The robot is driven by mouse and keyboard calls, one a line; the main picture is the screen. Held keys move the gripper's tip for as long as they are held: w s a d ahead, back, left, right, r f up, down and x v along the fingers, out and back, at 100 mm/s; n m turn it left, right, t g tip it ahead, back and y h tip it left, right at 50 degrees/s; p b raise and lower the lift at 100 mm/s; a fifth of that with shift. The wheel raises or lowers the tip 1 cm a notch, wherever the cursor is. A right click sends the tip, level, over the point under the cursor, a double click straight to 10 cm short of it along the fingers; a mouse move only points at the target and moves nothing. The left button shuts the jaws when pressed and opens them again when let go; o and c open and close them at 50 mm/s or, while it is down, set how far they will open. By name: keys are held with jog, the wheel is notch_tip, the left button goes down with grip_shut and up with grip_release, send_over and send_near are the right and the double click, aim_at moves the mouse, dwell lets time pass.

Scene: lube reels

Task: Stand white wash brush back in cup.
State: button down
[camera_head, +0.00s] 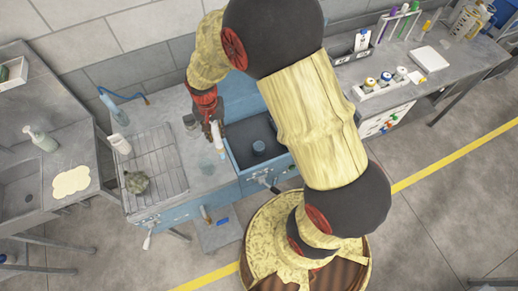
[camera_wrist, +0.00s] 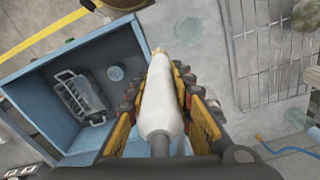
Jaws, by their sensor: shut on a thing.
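My gripper (camera_head: 209,122) is shut on the white wash brush (camera_head: 217,135), above the grey counter between the wire rack and the blue basin. In the wrist view the brush (camera_wrist: 160,100) lies between the two yellow-and-dark fingers. Its white body tapers toward a small tan tip at the far end. A small grey cup-like thing (camera_head: 190,121) stands on the counter just left of my gripper. I cannot tell for sure that it is the cup, and I cannot make it out in the wrist view. The brush shows apart from it.
The blue basin (camera_head: 236,166) lies right of my gripper; a wire basket (camera_wrist: 82,95) sits inside it in the wrist view. The wire rack (camera_head: 168,160) holds a greenish round thing (camera_head: 137,183). A white bottle (camera_head: 120,144) and a pale blue bottle (camera_head: 115,112) stand left.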

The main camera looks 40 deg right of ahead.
jog(key=a, duration=0.8)
jog(key=shift+s, duration=0.25)
notch_tip(320, 180, down, 8)
jog(key=b, duration=0.5)
jog(key=shift+b, duration=0.3)
jog(key=shift+f+b, duration=0.35)
jog(key=shift+f, duration=0.35)
jog(key=c, duration=1.5)
grip_release()
jog(key=shift+c, duration=0.2)
jog(key=shift+o, duration=0.3)
